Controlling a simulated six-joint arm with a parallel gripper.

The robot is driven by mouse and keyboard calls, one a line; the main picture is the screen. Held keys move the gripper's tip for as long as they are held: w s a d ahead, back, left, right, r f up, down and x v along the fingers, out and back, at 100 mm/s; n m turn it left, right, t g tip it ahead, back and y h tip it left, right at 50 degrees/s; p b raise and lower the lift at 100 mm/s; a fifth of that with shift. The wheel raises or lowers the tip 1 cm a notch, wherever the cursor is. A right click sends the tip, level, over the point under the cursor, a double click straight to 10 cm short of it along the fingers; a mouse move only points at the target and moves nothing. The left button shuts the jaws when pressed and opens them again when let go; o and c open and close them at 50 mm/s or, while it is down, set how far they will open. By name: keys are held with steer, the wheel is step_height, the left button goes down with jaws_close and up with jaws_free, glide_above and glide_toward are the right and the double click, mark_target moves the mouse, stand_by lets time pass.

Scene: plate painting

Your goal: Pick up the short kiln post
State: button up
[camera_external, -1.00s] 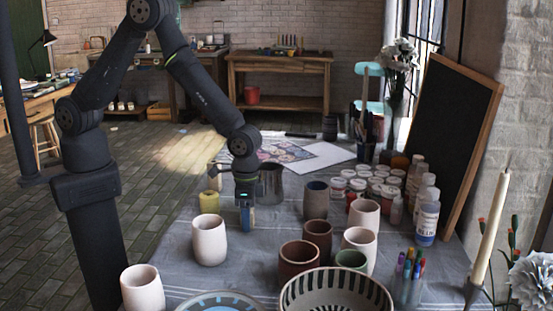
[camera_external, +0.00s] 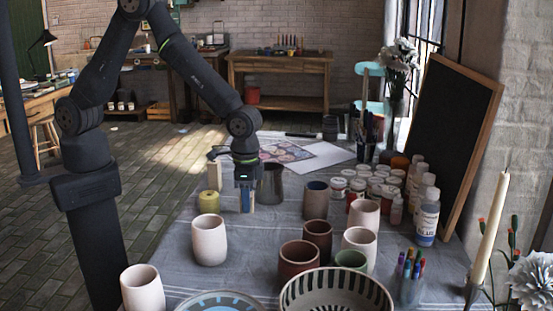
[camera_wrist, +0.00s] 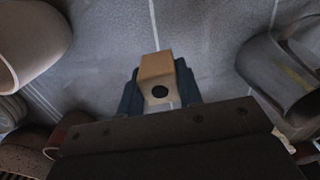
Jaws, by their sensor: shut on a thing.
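My gripper (camera_external: 246,199) is shut on the short kiln post, with its blue fingers on either side of it. In the wrist view the post (camera_wrist: 157,67) is a small tan block with a dark round hole in its near end, between the fingertips (camera_wrist: 160,92). In the external view only a pale strip of the post shows beside the fingers. The gripper points down above the grey cloth, and the post appears raised off it. A taller pale post (camera_external: 214,174) stands behind the yellow pot at the left.
A grey metal pitcher (camera_external: 270,186) stands close right of my gripper, and a yellow pot (camera_external: 214,204) is at its left. A cream cup (camera_external: 209,241) is in front. Several more cups and a striped bowl (camera_external: 335,293) crowd the front right.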

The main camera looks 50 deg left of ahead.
step_height(320, 180, up, 5)
steer(key=shift+r, duration=0.1)
stand_by(0.4)
